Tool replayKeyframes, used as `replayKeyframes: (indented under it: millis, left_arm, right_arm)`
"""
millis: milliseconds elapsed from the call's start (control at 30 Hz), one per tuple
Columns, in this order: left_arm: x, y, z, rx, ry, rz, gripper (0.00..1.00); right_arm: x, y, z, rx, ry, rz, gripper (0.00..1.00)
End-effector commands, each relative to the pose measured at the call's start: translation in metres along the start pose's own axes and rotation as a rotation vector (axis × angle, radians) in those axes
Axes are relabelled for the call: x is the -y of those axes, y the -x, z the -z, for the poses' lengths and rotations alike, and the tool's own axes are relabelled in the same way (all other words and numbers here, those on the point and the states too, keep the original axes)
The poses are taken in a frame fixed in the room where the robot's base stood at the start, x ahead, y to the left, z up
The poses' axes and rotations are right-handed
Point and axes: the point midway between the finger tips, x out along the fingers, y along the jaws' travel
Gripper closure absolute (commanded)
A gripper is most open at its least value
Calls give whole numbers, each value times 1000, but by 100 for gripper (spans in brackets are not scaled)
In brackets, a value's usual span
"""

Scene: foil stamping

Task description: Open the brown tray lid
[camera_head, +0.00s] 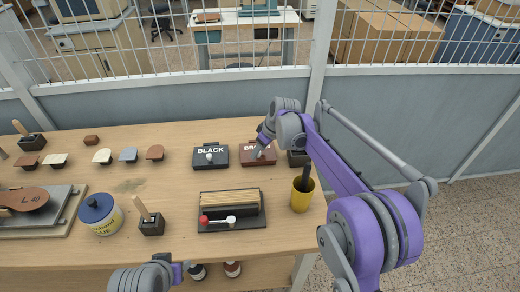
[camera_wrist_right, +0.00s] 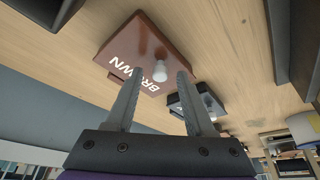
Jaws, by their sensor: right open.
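The brown tray (camera_head: 272,160) sits on the bench, and its lid looks closed in both views.
A black tray (camera_head: 211,162) with a knob stands just left of the brown one. A yellow cup (camera_head: 301,197) and a rack of strips (camera_head: 231,214) stand in front. A dark block (camera_head: 297,159) is close on the right. A blue-lidded tub (camera_head: 100,216) stands further left.

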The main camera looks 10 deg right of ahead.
Motion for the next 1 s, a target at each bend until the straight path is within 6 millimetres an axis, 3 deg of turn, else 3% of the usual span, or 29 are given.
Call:
replayKeyframes:
  millis: [233,533,1000]
  left_arm:
    - [0,0,0,0,0,0,50]
    - [0,0,0,0,0,0,50]
    - [0,0,0,0,0,0,50]
  right_arm:
    - [0,-1,0,0,0,0,46]
    - [0,0,0,0,0,0,100]
    - [0,0,0,0,0,0,100]
